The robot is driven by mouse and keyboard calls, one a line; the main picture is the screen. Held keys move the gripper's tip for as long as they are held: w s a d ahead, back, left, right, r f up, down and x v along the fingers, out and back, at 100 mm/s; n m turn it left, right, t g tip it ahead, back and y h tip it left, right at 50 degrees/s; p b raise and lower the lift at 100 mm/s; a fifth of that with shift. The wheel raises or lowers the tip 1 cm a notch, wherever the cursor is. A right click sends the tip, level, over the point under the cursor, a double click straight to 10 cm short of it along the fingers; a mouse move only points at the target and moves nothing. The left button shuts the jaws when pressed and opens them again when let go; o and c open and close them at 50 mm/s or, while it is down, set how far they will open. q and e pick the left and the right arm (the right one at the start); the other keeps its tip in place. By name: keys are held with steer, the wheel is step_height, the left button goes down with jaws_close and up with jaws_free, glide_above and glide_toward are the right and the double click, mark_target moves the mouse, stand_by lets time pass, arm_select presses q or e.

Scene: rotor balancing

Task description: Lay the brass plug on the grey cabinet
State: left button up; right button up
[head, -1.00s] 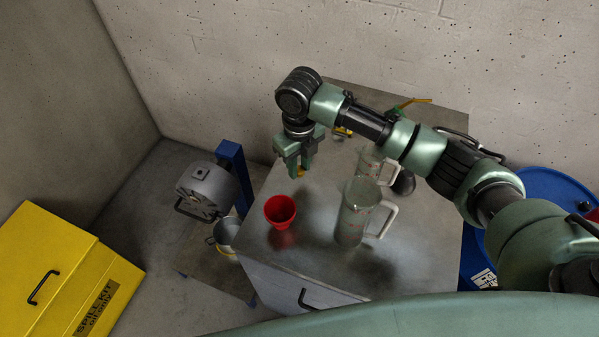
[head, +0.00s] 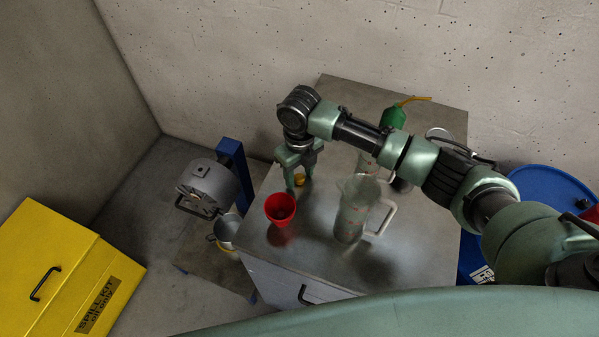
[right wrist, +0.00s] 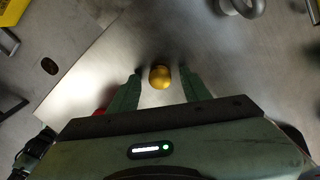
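The brass plug (head: 299,180) is a small, round, yellow-gold piece on the top of the grey cabinet (head: 312,256), behind the red cup. My right gripper (head: 300,183) is open around it, fingers pointing down. In the right wrist view the plug (right wrist: 160,76) lies between the two fingertips (right wrist: 160,77) with a gap on each side, so neither finger appears to touch it. The plug seems to rest on the metal top; its underside is hidden. My left gripper is not in view.
A red cup (head: 280,208) stands just in front of the gripper, and a clear jug (head: 352,215) is to its right. A green oil can (head: 393,117) is behind my right arm. A grey motor-like machine (head: 208,186) stands left of the cabinet. The front right top is clear.

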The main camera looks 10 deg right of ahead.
mark_target(300, 178)
steer(key=shift+r, duration=0.15)
step_height(300, 178, up, 12)
steer(key=b, duration=0.2)
steer(key=shift+s, duration=0.1)
stand_by(0.6)
